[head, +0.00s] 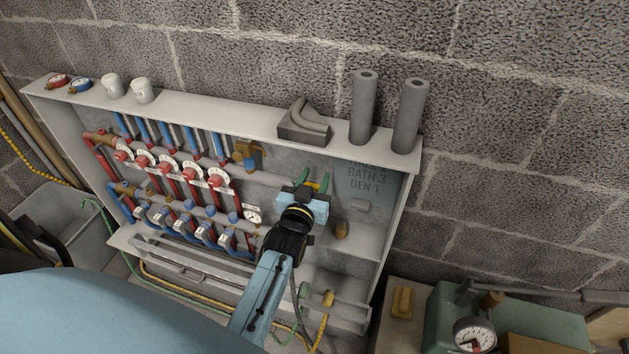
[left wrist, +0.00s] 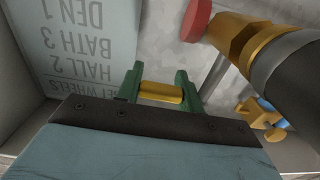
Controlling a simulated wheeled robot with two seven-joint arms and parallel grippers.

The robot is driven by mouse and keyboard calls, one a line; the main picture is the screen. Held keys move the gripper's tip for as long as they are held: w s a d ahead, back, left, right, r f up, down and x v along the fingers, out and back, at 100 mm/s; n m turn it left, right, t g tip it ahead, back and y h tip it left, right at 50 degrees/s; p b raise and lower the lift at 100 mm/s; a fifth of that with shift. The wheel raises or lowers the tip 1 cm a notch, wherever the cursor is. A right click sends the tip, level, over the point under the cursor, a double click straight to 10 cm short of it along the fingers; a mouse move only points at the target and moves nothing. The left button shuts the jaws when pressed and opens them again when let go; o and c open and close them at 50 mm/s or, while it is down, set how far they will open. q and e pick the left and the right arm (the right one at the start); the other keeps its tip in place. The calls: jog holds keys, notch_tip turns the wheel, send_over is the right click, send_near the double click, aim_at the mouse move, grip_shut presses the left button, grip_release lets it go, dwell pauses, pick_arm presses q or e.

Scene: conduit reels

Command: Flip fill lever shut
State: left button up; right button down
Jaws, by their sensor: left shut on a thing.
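My left gripper (head: 316,186) reaches into the open manifold cabinet (head: 228,112), at the right of the pipework. In the left wrist view its green fingers (left wrist: 160,92) are closed on a short yellow bar (left wrist: 161,96), which looks like the handle of the fill lever. Most of this bar is hidden by the gripper in the head view. A brass valve body with a red cap (left wrist: 196,18) lies at upper right in the left wrist view, apart from the fingers. My right gripper is not in view.
Rows of red wheels (head: 190,170) and blue pipes fill the cabinet's left side. A small white gauge (head: 253,214) sits left of my gripper. Grey tubes (head: 409,115) and a grey block (head: 304,124) stand on the cabinet top. A green pump (head: 440,318) stands at lower right.

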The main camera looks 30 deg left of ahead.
pick_arm(q)
jog(key=shift+r, duration=0.15)
jog(key=o, duration=1)
jog(key=v, duration=1.3)
jog(key=shift+s+p, duration=0.2)
jog(key=shift+p, duration=0.25)
